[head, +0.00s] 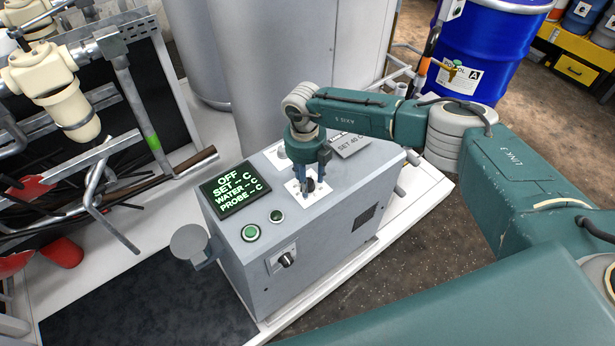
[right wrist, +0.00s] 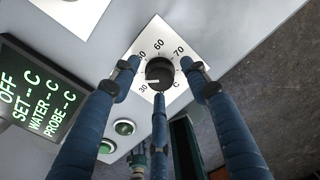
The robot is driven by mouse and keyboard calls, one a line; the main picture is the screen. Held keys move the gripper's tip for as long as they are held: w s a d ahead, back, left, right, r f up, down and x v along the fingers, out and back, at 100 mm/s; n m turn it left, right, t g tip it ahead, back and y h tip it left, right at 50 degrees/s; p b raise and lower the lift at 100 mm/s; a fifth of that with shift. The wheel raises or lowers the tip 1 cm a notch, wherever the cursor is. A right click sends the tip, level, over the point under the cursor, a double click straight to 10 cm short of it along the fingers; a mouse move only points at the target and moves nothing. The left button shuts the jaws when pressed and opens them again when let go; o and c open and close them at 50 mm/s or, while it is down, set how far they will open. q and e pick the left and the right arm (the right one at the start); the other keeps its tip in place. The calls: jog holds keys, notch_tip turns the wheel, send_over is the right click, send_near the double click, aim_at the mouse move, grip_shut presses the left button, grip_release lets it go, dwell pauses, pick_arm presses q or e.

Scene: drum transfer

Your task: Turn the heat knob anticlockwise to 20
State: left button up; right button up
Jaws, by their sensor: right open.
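The heat knob (right wrist: 160,72) is a black dial on a white numbered plate (right wrist: 150,30) on top of the grey control box (head: 330,215). Its white pointer line points left in the right wrist view, near the 30 mark. 60 and 70 are readable; other numbers are partly covered. My right gripper (head: 309,187) points down over the plate. In the right wrist view its blue fingers stand open around the knob, with no clear grip on it. The display (head: 236,190) reads OFF, with dashes for SET, WATER and PROBE. My left gripper is not in view.
A plate on the box (head: 352,145) reads SET 40 C. Green buttons (head: 250,232) sit below the display. A second black knob (head: 287,259) is on the box's front. A round grey plate (head: 188,242) juts out left. A blue drum (head: 487,50) stands behind right.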

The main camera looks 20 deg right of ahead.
jog(key=c, duration=1.1)
jog(key=shift+c, duration=0.2)
